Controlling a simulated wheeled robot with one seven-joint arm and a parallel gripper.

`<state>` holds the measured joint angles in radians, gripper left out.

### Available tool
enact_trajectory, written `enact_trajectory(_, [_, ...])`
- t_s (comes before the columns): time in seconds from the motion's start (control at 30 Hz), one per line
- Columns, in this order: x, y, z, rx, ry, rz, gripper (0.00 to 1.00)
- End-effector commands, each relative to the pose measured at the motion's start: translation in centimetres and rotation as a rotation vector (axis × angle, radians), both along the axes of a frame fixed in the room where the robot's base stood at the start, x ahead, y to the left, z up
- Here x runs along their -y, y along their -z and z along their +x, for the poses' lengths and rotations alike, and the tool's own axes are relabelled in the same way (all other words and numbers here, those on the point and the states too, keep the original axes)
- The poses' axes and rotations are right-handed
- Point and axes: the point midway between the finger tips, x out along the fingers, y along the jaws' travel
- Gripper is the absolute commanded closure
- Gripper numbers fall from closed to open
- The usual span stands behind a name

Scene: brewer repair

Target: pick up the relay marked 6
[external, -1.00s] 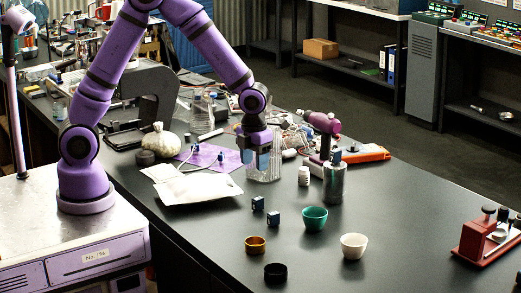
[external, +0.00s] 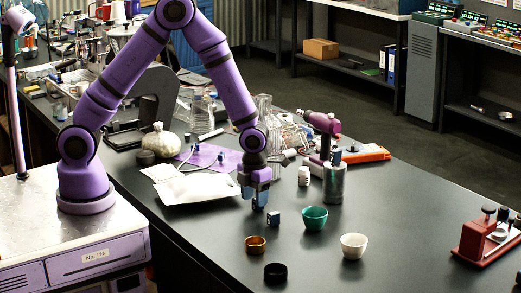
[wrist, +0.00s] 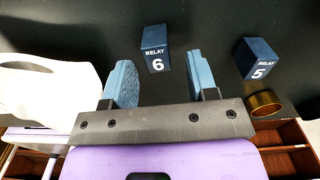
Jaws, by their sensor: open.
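The relay marked 6 (wrist: 156,62) is a small dark blue block with a white label on the black bench. In the wrist view it lies ahead of the gap between my fingertips. My gripper (wrist: 160,60) has two blue fingers spread apart with nothing between them. In the external view my gripper (external: 256,200) points down over the bench and hides most or all of relay 6. A matching block marked 5 (wrist: 258,62) stands to the right in the wrist view; it also shows in the external view (external: 273,219), just right of my gripper.
A brass ring (external: 255,245), a black ring (external: 275,272), a green cup (external: 314,218) and a white cup (external: 353,246) stand nearby. A metal canister (external: 333,185) stands behind the green cup. The right bench is mostly clear.

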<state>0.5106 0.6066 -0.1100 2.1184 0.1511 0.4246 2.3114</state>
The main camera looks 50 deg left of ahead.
Motion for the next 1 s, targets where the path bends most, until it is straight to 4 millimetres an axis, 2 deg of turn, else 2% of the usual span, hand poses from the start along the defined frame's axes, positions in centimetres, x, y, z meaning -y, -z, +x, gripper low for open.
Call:
enact_trajectory(0.3, [-0.03,0.51,0.05,0.001,0.0,0.0,0.47])
enact_trajectory(0.53, [-0.02,0.5,0.04,0.001,0.0,0.0,1.0])
enact_trajectory(0.87, [-0.02,0.37,0.05,0.001,0.0,0.0,1.0])
enact_trajectory(1.0, [0.03,-0.29,0.05,0.002,0.0,-0.002,1.0])
